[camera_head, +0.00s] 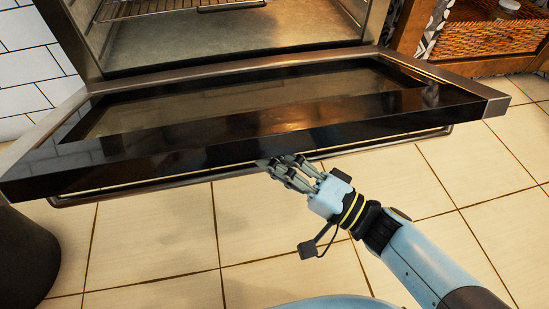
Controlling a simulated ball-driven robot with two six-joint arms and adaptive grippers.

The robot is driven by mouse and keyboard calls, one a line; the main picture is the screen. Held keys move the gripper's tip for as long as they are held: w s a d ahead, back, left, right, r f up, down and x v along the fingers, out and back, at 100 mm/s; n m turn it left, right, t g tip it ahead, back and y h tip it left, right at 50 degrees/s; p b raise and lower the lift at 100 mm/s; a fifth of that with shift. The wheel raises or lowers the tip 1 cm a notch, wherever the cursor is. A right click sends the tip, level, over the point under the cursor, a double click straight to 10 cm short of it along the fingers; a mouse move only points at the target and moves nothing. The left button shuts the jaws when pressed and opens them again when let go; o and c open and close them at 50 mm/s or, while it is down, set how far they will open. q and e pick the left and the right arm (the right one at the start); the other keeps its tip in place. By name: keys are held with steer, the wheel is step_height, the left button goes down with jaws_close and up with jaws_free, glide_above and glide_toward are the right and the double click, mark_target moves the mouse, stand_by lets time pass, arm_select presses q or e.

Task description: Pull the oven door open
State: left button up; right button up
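The oven door (240,126) hangs wide open, lying about level with its dark glass inner side up. Its bar handle (125,189) runs along the outer front edge, below the door. The oven cavity (230,40) shows behind it. My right gripper (272,165) is at the door's front edge, near the middle of the handle, with its fingers overlapping the edge in the picture. I cannot tell whether the fingers touch the door or handle, or how far they are closed. My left gripper is not in view.
A wire rack (160,8) sits inside the oven. A wooden shelf with a wicker basket (490,35) stands at the back right. A dark round object (25,260) stands at the lower left. The tiled floor (160,245) before the door is clear.

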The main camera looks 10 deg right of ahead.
mark_target(274, 130)
steer(key=shift+o, duration=0.3)
steer(key=shift+w+r, duration=0.1)
steer(key=shift+w, duration=0.05)
steer(key=shift+r, duration=0.1)
steer(key=shift+a+r, duration=0.1)
steer(key=shift+r, duration=0.15)
step_height(274, 130, up, 9)
steer(key=shift+r, duration=0.15)
steer(key=s+d+f, duration=0.6)
steer(key=d, duration=0.3)
steer(key=shift+s+f, duration=0.15)
stand_by(0.9)
